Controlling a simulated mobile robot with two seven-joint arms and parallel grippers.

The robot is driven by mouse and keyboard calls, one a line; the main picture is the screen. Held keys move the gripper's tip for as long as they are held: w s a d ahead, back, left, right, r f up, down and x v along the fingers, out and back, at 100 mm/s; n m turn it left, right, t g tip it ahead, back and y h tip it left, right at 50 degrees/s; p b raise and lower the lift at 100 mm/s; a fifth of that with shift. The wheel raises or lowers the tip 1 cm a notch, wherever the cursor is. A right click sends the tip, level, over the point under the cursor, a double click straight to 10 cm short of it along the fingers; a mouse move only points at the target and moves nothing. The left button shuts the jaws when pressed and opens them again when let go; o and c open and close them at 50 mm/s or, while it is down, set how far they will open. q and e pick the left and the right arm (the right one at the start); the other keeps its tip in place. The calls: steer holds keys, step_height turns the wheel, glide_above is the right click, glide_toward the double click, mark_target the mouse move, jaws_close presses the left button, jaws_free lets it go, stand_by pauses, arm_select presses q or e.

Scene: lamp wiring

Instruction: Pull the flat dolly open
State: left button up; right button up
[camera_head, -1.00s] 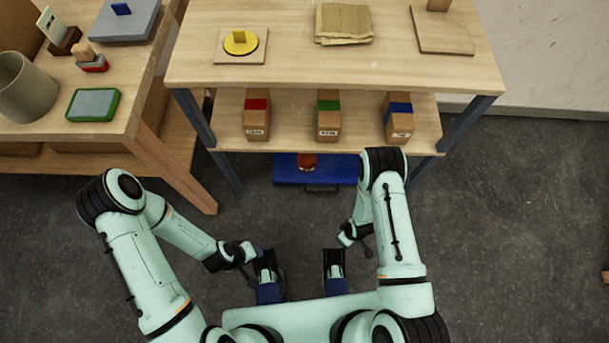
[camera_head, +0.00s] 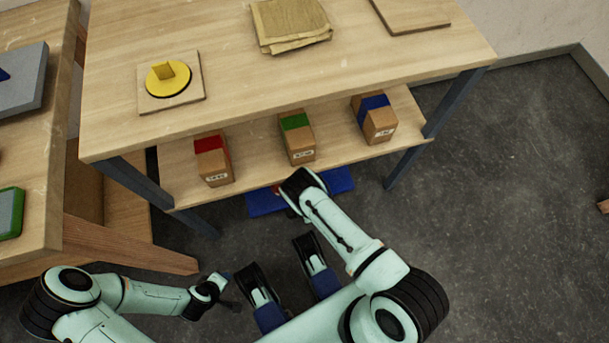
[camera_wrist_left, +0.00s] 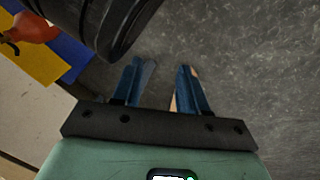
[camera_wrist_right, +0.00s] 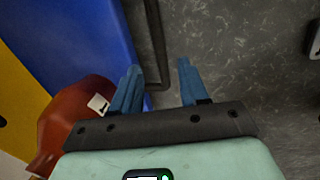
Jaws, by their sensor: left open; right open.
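The blue flat dolly (camera_head: 266,203) lies on the floor under the shelf table. My right arm covers part of it in the head view. In the right wrist view, the blue dolly (camera_wrist_right: 78,45) has a thin dark handle (camera_wrist_right: 157,45). A red-brown object (camera_wrist_right: 75,120) with a white tag shows beside the blue surface. My right gripper (camera_wrist_right: 157,82) is open, and the handle appears between its fingers; contact cannot be told. It is hidden in the head view. My left gripper (camera_head: 231,291) is open and empty over the floor; it also shows in the left wrist view (camera_wrist_left: 160,75).
The shelf table (camera_head: 115,115) stands above the dolly, with red-, green- and blue-marked boxes on its lower shelf (camera_head: 255,172). Another wooden table (camera_head: 35,225) stands at left. A yellow surface (camera_wrist_right: 18,105) adjoins the blue. Floor at right (camera_head: 500,190) is mostly clear.

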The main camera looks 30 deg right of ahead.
steer(key=f+b, duration=0.1)
steer(key=f, duration=0.1)
steer(key=w+f+b, duration=0.1)
steer(key=f, duration=0.2)
steer(key=shift+d, duration=0.1)
arm_select(q)
steer(key=s+f+g, duration=0.2)
steer(key=s+f, duration=0.2)
steer(key=s, duration=0.2)
steer(key=shift+a+f, duration=0.3)
steer(key=shift+a, duration=0.1)
arm_select(e)
steer(key=shift+w+f, duration=0.1)
steer(key=shift+f, duration=0.35)
jaws_close()
